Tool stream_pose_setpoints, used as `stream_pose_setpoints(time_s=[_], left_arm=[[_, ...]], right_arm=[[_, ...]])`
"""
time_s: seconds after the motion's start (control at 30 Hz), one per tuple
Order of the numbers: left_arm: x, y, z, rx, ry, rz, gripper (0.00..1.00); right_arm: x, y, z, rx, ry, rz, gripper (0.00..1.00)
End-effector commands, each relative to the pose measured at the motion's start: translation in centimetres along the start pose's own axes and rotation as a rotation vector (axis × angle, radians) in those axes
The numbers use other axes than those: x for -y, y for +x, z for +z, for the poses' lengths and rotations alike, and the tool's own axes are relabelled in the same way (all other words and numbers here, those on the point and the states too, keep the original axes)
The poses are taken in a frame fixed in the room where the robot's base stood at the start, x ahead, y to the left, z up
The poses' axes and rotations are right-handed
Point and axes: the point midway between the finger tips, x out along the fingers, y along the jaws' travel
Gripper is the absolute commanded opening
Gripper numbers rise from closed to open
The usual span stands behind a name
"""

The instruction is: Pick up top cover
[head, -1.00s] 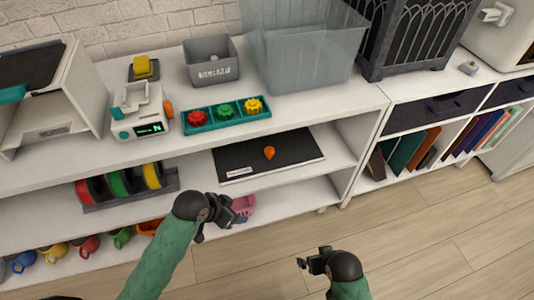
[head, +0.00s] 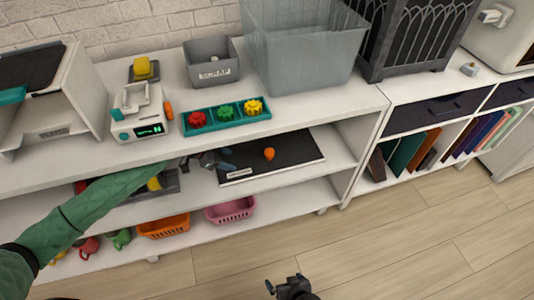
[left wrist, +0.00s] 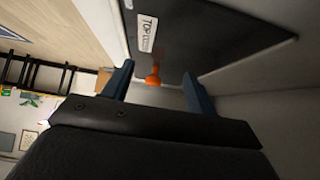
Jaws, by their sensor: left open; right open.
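The top cover (head: 300,150) is a flat black panel with a white label and a small upright orange knob (head: 269,154). It lies on the middle shelf. In the left wrist view the cover (left wrist: 205,35) fills the upper middle, with its knob (left wrist: 153,77) between my open fingers in the picture. My left gripper (head: 222,160) reaches into the shelf at the cover's left end, to the left of the knob. It is open and empty; I cannot tell its height above the panel. My right gripper (head: 283,284) is open and empty over the floor, low in the head view.
The top shelf board (head: 330,103) is above and behind the cover. It carries a teal tray (head: 227,115) of coloured gears, a scrap bin (head: 212,62) and a clear tub (head: 310,60). Orange (head: 164,226) and pink baskets (head: 231,210) are on the lower shelf.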

Motion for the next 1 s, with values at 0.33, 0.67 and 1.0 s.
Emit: stream_pose_setpoints(time_s=[0.33, 0.67, 1.0], left_arm=[[0.5, 2.5, -2.9, -0.005, 0.002, 0.001, 0.58], [0.4, 6.3, -6.6, -0.003, 0.001, 0.001, 0.58], [0.5, 7.8, -8.0, -0.002, 0.001, 0.000, 0.58]], right_arm=[[0.2, 0.0, 0.1, -0.005, 0.001, -0.002, 1.00], [0.2, -0.2, -0.1, -0.004, 0.001, -0.002, 1.00], [0.4, -0.3, -0.2, -0.005, 0.002, -0.004, 1.00]])
